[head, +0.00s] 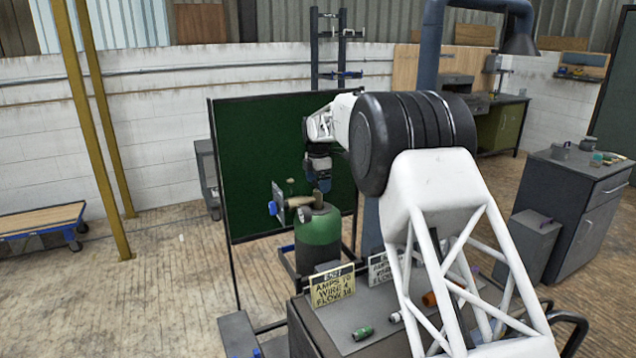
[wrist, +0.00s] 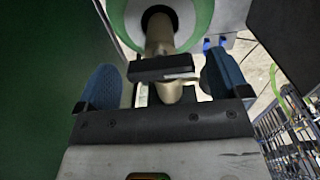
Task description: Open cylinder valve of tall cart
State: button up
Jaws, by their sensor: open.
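A green gas cylinder (head: 318,238) stands upright in the middle of the head view, with a brass valve (head: 300,202) and fittings on top. My gripper (head: 318,182) points down just above the valve. In the wrist view, the cylinder's green shoulder (wrist: 202,18) shows at the top, and the brass valve stem (wrist: 160,38) runs down toward the jaws. My gripper (wrist: 163,85) is open, its two blue fingers on either side of the brass part. A dark bar (wrist: 150,70) crosses between them; I cannot tell whether it belongs to the valve. Gaps show between the fingers and the brass.
A dark green screen (head: 260,150) stands behind the cylinder. A grey workbench (head: 375,305) with sign cards (head: 332,287) and small loose parts is in front. A grey cabinet (head: 575,200) is at right.

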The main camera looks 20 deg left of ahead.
jog(key=shift+r, duration=3.9)
jog(key=shift+s+d+r, duration=0.15)
jog(key=shift+d+r, duration=0.1)
jog(key=shift+d, duration=0.25)
jog(key=s+d+r+m, duration=0.45)
jog(key=s+d, duration=0.35)
jog(key=d, duration=0.3)
jog(key=s+d+r+m+t, duration=0.1)
jog(key=s+d+r+m, duration=0.3)
jog(key=s+d, duration=0.65)
jog(key=s+d+r+m, duration=0.3)
jog(key=s+d+m, duration=0.3)
jog(key=d, duration=0.7)
jog(key=s+d+f+m+t, duration=0.1)
jog(key=s+d+f+m, duration=0.15)
jog(key=s+d, duration=0.55)
jog(key=s+d+f+m, duration=0.1)
jog(key=s+d+m, duration=0.25)
jog(key=s, duration=0.85)
jog(key=s+d+f+m, duration=0.3)
jog(key=s+f, duration=0.2)
jog(key=s, duration=0.4)
jog(key=s+d+f+m, duration=0.3)
jog(key=s+f+m, duration=0.1)
jog(key=s, duration=0.5)
jog(key=shift+s+f+t, duration=0.3)
jog(key=shift+s+f, duration=0.1)
jog(key=shift+f, duration=0.25)
